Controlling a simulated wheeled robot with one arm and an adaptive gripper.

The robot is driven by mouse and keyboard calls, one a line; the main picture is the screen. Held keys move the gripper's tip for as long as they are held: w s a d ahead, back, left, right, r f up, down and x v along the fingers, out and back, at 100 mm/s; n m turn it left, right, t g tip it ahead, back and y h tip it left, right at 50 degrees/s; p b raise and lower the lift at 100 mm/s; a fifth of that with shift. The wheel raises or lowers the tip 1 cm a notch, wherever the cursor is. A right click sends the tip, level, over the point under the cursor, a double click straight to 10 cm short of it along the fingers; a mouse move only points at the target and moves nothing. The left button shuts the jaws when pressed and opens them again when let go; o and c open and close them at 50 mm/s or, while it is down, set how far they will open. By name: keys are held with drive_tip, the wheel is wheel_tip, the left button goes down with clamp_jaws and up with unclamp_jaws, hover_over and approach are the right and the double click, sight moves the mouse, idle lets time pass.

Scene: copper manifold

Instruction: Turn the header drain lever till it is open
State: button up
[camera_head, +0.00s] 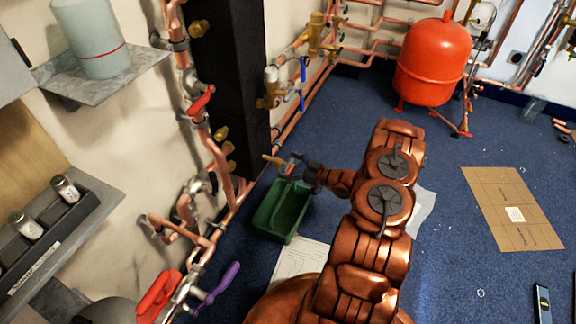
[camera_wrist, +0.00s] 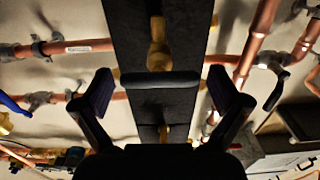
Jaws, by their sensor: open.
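A brass valve (camera_wrist: 159,52) with a dark bar-shaped lever (camera_wrist: 160,79) across its end stands on the black post in the wrist view. No label shows, so I cannot tell for certain that this is the header drain lever. My gripper (camera_wrist: 163,92) is open, one finger on each side of the lever, with clear gaps. In the head view my gripper (camera_head: 291,171) is beside a brass fitting (camera_head: 272,160) near the foot of the post, above the green tub. Contact cannot be told there.
The black post (camera_head: 230,85) and copper pipes (camera_head: 215,152) line the wall. A red lever (camera_head: 201,101), a larger red handle (camera_head: 158,295) and a purple lever (camera_head: 216,288) stick out. A green tub (camera_head: 268,222) stands below my gripper. A red tank (camera_head: 433,62) is at the back.

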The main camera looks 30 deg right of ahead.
drive_tip(key=c, duration=1.2)
drive_tip(key=shift+o, duration=0.2)
drive_tip(key=shift+n, duration=0.3)
drive_tip(key=n+p, duration=0.2)
drive_tip(key=n, duration=0.1)
drive_tip(key=shift+r+n, duration=0.1)
drive_tip(key=shift+n, duration=0.2)
drive_tip(key=n+p, duration=0.1)
drive_tip(key=n, duration=0.3)
drive_tip(key=shift+n, duration=0.3)
drive_tip(key=n+p, duration=0.2)
drive_tip(key=n, duration=0.3)
drive_tip(key=shift+a, duration=0.1)
drive_tip(key=shift+f+n+p, duration=0.2)
drive_tip(key=shift+n+p, duration=0.65)
drive_tip(key=shift+n, duration=1.25)
